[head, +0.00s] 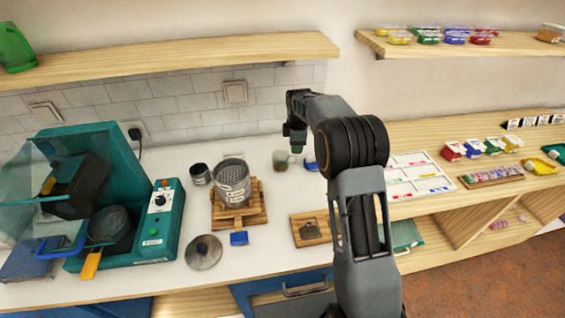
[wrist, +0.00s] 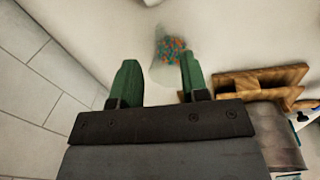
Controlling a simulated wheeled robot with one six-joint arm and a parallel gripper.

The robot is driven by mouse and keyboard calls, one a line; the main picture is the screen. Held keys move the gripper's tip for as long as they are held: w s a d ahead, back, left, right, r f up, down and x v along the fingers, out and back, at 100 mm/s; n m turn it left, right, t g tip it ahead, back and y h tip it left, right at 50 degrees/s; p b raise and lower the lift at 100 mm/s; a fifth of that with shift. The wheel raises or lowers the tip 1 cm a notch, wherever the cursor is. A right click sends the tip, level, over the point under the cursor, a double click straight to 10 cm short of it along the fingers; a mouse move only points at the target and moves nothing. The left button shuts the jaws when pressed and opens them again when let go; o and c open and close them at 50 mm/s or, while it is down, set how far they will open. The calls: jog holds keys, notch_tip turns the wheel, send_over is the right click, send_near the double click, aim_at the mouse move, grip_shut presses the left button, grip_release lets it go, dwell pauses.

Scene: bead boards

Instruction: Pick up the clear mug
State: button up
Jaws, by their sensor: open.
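The clear mug (head: 281,160) stands on the white counter in the head view, to the right of the large metal can. In the wrist view the clear mug (wrist: 170,47) shows with small orange and teal bits in it. My gripper (head: 297,143) is above and slightly to the right of it. Its green fingers (wrist: 158,82) are open, with nothing between them, and the mug lies beyond the fingertips, towards the right one. The mug's handle cannot be made out.
A metal can (head: 232,180) stands on a wooden stand (head: 256,212) to the left of the mug. A small dark tin (head: 200,174) and a teal machine (head: 150,215) stand further left. A blue item (head: 311,165) lies just right of the mug. A tiled wall is behind.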

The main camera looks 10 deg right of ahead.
aim_at(296, 157)
jog(key=shift+w+f+p, duration=0.15)
jog(key=shift+f+p, duration=0.1)
jog(key=shift+f, duration=0.95)
jog(key=shift+w+f+p, duration=0.2)
jog(key=shift+f+p, duration=0.1)
jog(key=shift+f, duration=0.9)
jog(key=shift+w+f+p, duration=0.15)
jog(key=shift+f+p, duration=0.1)
jog(key=shift+f, duration=0.95)
grip_shut()
